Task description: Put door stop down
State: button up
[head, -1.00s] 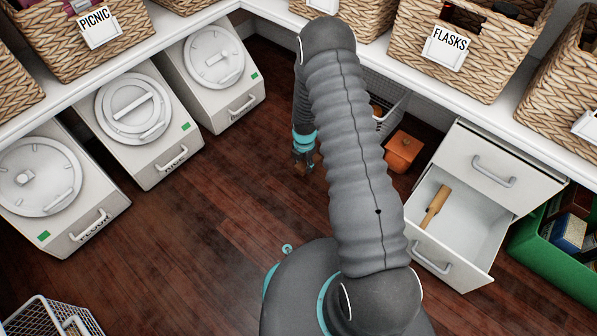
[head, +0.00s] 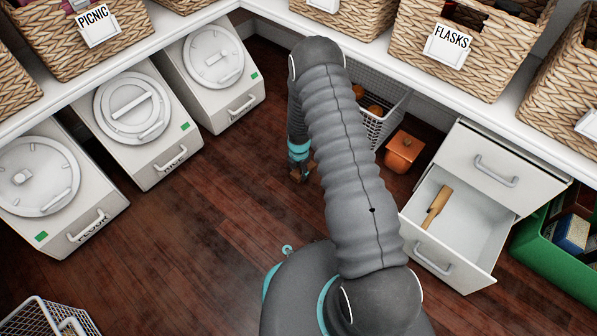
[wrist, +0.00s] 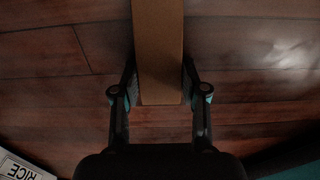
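The door stop (wrist: 158,50) is a long, flat-faced brown block in the wrist view, reaching from the top edge down between the fingers. My gripper (wrist: 158,75) is shut on it, with one finger against each side. In the head view my gripper (head: 301,176) hangs low over the dark wood floor, left of my arm. Only a small brown bit of the door stop (head: 312,171) shows there. I cannot tell whether it touches the floor.
White bins (head: 215,60) stand at the left under the shelf. A wire basket (head: 385,118), an orange lidded box (head: 404,152) and an open drawer (head: 470,237) holding a wooden tool (head: 436,207) are at the right. The floor (head: 215,225) at centre left is clear.

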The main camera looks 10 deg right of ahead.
jog(key=o, duration=0.4)
jog(key=shift+r, duration=0.1)
notch_tip(320, 180, up, 13)
jog(key=p, duration=0.2)
notch_tip(320, 180, up, 16)
jog(key=m+t, duration=0.1)
jog(key=m, duration=0.5)
send_over(299, 171)
jog(key=s, duration=0.1)
jog(key=s+r+m+t, duration=0.1)
jog(key=s+r+m, duration=0.25)
jog(key=r, duration=0.45)
jog(key=s+r+m+t, duration=0.1)
jog(key=s+r+m, duration=0.25)
jog(key=r, duration=0.45)
jog(key=shift+s+a+r+m+t, duration=0.1)
jog(key=shift+s+r+m+t, duration=0.35)
jog(key=shift+s+r+m, duration=2.5)
jog(key=shift+s+r+m+t, duration=0.4)
jog(key=shift+s+r+m, duration=0.8)
jog(key=shift+s, duration=3.5)
jog(key=shift+s+a+r+m+t, duration=0.1)
jog(key=shift+s+r+m+t, duration=0.35)
jog(key=shift+s+r+m, duration=2.5)
